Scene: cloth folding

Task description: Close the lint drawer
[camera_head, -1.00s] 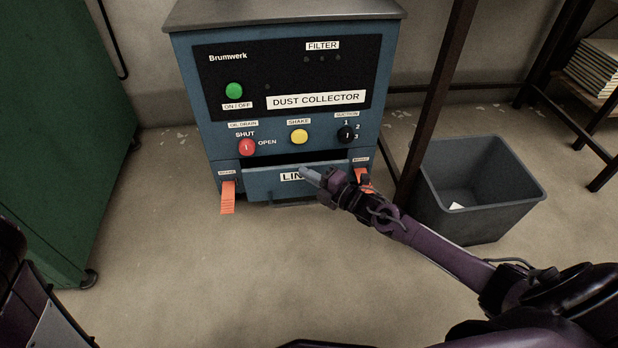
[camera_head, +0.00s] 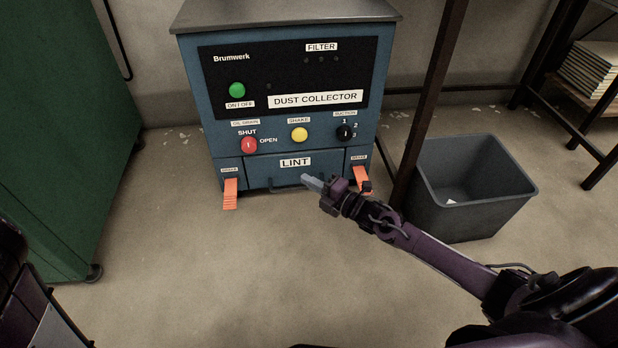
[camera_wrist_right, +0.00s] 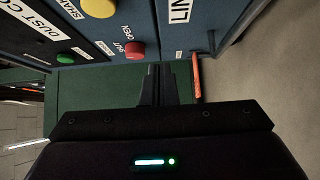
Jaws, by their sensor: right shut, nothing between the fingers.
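The lint drawer (camera_head: 293,168) is in the lower front of the blue dust collector (camera_head: 190,95), under the buttons. Its face, with the LINT label, looks flush with the cabinet and no dark gap shows above it. A dark handle (camera_head: 286,188) runs along its lower edge. My right gripper (camera_head: 309,181) is shut and empty, just in front of the drawer's lower right part; I cannot tell whether it touches. In the right wrist view its fingers (camera_wrist_right: 165,86) are together, with the drawer label (camera_wrist_right: 180,10) at the top. My left gripper is not in view.
Orange brake pedals stand at the left (camera_head: 230,193) and right (camera_head: 361,179) of the drawer. A dark post (camera_head: 430,100) and a grey bin (camera_head: 470,215) are on the right. A green cabinet (camera_head: 60,120) is on the left. The floor in front is clear.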

